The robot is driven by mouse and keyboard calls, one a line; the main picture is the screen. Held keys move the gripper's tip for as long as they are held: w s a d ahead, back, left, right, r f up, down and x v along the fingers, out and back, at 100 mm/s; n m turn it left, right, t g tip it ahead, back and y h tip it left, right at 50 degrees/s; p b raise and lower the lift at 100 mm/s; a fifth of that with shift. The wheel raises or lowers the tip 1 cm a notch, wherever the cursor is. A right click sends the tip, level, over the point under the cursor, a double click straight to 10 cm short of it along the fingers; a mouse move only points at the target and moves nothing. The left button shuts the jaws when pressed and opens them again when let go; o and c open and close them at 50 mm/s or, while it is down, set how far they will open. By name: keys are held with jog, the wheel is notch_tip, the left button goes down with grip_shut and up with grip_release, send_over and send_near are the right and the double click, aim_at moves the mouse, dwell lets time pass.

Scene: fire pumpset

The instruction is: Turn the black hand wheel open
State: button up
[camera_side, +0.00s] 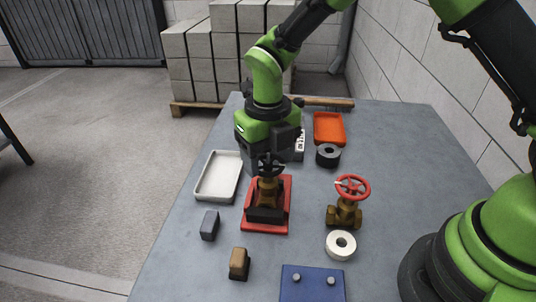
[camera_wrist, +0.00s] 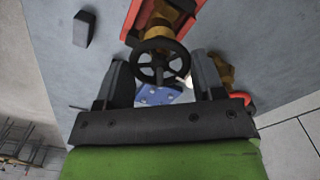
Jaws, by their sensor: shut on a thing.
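The black hand wheel (camera_side: 271,166) sits on top of a brass valve (camera_side: 267,190), which stands upright on a red base plate (camera_side: 285,215) in the side view. The wheel also shows in the wrist view (camera_wrist: 158,61), with its spokes and round rim plain. My gripper (camera_side: 268,154) comes down from above and is shut on the wheel. In the wrist view, my gripper (camera_wrist: 160,66) has one dark finger at each side of the rim. In the side view, the gripper body hides part of the fingers.
A second brass valve with a red wheel (camera_side: 352,187) stands close on the right. A white tray (camera_side: 199,190) is on the left. A white ring (camera_side: 340,244), a blue plate (camera_side: 312,286) and small blocks (camera_side: 209,225) (camera_side: 239,263) lie nearer the front. A black ring (camera_side: 328,154) and orange tray (camera_side: 329,127) lie behind.

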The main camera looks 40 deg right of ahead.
dwell(0.4)
jog(key=o, duration=0.9)
jog(key=shift+o, duration=0.2)
notch_tip(320, 180, up, 7)
jog(key=shift+r, duration=0.3)
